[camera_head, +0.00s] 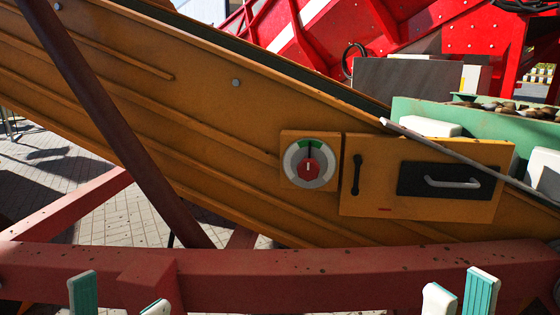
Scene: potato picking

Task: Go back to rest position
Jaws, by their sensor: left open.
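My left gripper (119,299) is at the bottom left, its white and teal fingers well apart with nothing between them. My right gripper (460,294) is at the bottom right. Its fingertips stand a little apart, with nothing seen between them. Both grippers are low in the head view, in front of the dark red beam (300,280), and only their fingertips show. No contact with the machine is visible.
An orange sloping conveyor side (200,110) fills the middle. It bears a rotary switch with a red knob (309,168) and a panel box (375,205) with handles. A dark red strut (100,105) slants at left. A green bin (460,120) with potatoes is at right.

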